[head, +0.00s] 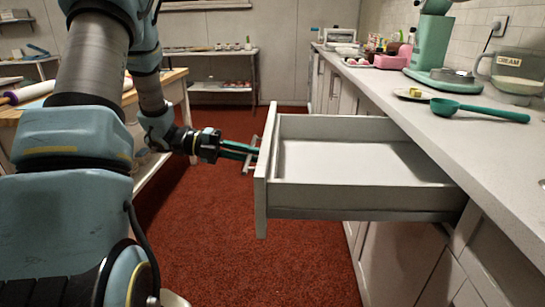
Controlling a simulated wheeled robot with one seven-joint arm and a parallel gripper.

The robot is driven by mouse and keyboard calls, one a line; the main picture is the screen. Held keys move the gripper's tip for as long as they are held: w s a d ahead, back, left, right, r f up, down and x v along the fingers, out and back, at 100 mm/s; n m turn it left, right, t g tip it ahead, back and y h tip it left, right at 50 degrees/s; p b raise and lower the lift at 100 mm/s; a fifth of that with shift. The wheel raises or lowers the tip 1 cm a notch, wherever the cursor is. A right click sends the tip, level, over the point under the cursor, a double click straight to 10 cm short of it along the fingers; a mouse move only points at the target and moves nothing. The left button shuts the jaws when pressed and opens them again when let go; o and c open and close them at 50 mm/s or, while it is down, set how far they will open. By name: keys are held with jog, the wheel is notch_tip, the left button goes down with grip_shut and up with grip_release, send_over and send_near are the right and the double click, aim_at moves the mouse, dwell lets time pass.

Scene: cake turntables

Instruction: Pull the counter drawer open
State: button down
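The counter drawer (365,217) is pulled far out from the counter (440,118) on the right. Its inside is pale and empty. A bar handle (249,158) shows on the outer side of its front panel (262,180). My gripper (252,152) is at the handle, with its dark green fingers pointing right toward the front panel. The fingertips overlap the handle in this view. I cannot tell whether the fingers are closed on it.
On the counter are a green ladle (480,110), a small plate (412,95), a mint stand mixer (432,45) and a glass jug (518,72). A wooden table (175,77) stands left. Red floor (215,245) is clear between.

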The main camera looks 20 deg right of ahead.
jog(key=shift+w+a, duration=0.25)
jog(key=shift+a, duration=0.35)
jog(key=c, duration=0.9)
grip_release()
jog(key=v, duration=1)
jog(key=shift+w+a+b, duration=0.2)
jog(key=shift+a+b, duration=0.1)
jog(key=shift+r, duration=0.1)
